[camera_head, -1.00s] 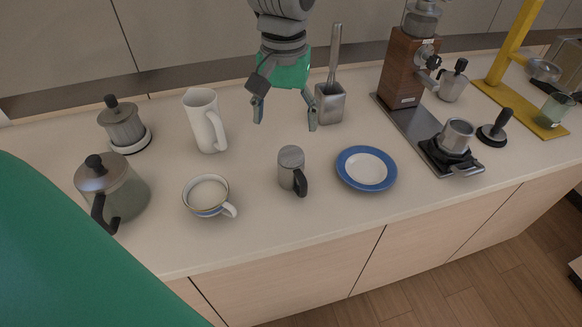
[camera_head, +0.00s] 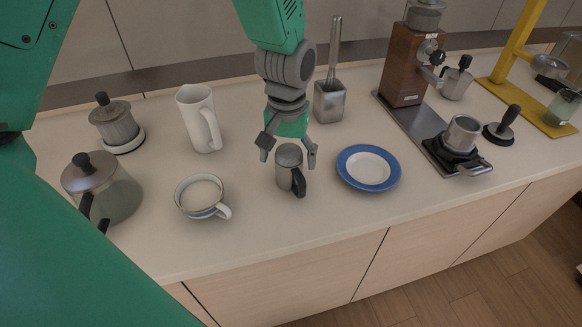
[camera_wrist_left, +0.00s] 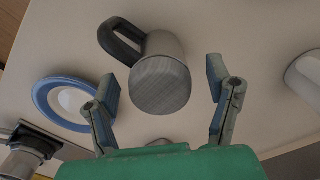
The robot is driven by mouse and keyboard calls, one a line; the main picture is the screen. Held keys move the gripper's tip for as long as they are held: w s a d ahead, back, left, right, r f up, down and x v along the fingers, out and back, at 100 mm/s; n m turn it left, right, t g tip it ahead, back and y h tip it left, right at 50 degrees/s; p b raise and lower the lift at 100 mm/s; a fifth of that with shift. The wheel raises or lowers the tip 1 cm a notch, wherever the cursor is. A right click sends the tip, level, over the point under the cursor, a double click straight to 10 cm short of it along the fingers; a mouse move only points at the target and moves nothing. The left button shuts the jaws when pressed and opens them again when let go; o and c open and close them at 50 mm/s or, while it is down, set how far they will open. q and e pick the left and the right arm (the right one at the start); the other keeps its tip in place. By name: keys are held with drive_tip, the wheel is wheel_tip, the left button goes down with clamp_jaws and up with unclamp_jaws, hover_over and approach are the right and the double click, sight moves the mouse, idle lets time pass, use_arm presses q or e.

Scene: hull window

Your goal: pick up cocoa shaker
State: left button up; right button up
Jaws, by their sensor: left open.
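The cocoa shaker is the small grey metal cup with a dark handle (camera_head: 289,168), standing upright on the counter between the blue-and-white cup and the blue-rimmed plate. My left gripper (camera_head: 288,155) is open just above and behind it, with one finger on each side of its top. In the left wrist view, the shaker (camera_wrist_left: 161,80) lies ahead between the two open fingers (camera_wrist_left: 170,88), with its flat round lid toward the camera. Gaps show on both sides of it, and its black handle points up and left. My right gripper is not in view.
A blue-rimmed plate (camera_head: 368,168) is close on the right. A blue-and-white cup (camera_head: 201,196) and a white pitcher (camera_head: 199,118) stand to the left. A square metal holder with a utensil (camera_head: 330,101) is behind. Bare counter lies in front of the shaker.

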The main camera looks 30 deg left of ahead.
sight(289, 168)
use_arm(q)
drive_tip(key=f, duration=0.3)
drive_tip(key=shift+w+f, duration=0.3)
drive_tip(key=shift+f, duration=0.05)
drive_tip(key=c, duration=1.4)
drive_tip(key=shift+o, duration=0.2)
